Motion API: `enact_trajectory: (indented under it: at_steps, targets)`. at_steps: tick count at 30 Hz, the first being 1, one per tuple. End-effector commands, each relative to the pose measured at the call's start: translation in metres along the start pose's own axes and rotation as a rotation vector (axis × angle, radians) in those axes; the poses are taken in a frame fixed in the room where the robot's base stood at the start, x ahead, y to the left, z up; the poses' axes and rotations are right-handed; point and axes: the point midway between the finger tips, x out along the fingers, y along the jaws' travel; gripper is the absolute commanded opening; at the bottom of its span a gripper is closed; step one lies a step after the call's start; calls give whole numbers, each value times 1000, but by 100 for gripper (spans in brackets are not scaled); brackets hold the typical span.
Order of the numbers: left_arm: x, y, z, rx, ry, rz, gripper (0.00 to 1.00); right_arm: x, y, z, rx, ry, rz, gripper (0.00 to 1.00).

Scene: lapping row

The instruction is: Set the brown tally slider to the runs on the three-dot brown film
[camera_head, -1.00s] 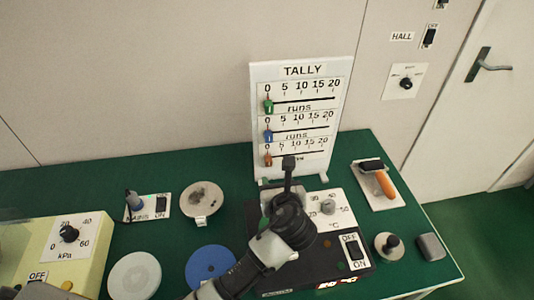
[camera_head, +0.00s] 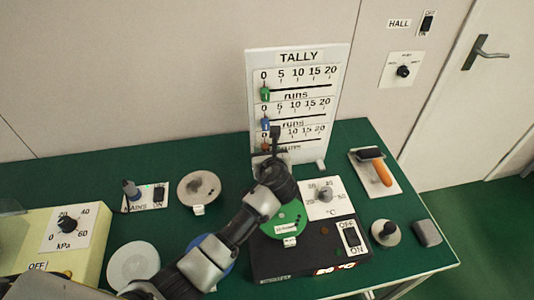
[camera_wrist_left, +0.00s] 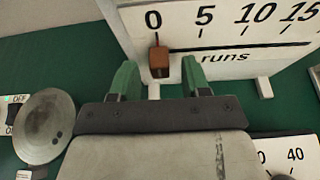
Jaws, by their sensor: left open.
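The tally board (camera_head: 250,110) stands upright at the back of the table, with three scales from 0 to 20. The brown slider (camera_wrist_left: 159,62) sits at 0 on the bottom scale. In the head view it is mostly hidden behind my left gripper (camera_head: 270,150). In the wrist view my left gripper (camera_wrist_left: 160,78) is open, its green fingers either side of and just short of the slider, not closed on it. The green slider (camera_head: 265,93) and blue slider (camera_head: 265,124) are also at 0. I cannot make out a three-dot brown film. My right gripper is not in view.
A green disc (camera_head: 290,222) with a label and dark dots lies on the black switch box (camera_head: 300,262). A grey disc (camera_head: 199,188), a white disc (camera_head: 133,265) and a blue disc (camera_head: 217,262) lie left of it.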

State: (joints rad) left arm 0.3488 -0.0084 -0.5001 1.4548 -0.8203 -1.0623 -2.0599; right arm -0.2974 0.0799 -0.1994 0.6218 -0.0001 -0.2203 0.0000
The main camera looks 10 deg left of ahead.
Motion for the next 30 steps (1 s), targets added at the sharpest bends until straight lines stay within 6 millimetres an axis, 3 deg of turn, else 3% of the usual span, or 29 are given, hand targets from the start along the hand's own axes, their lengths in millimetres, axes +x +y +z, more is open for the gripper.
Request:
enact_trajectory:
  at_steps: [2,11,17,25,30]
  targets:
    - [0,0,0,0,0,0,45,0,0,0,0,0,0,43]
    - [0,0,0,0,0,0,0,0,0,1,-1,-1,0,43]
    - [0,-1,0,0,0,0,0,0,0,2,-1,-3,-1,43]
    - [0,-33,0,0,2,-1,0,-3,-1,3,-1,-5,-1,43]
    - [-1,-41,0,1,1,-1,0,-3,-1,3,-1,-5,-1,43]
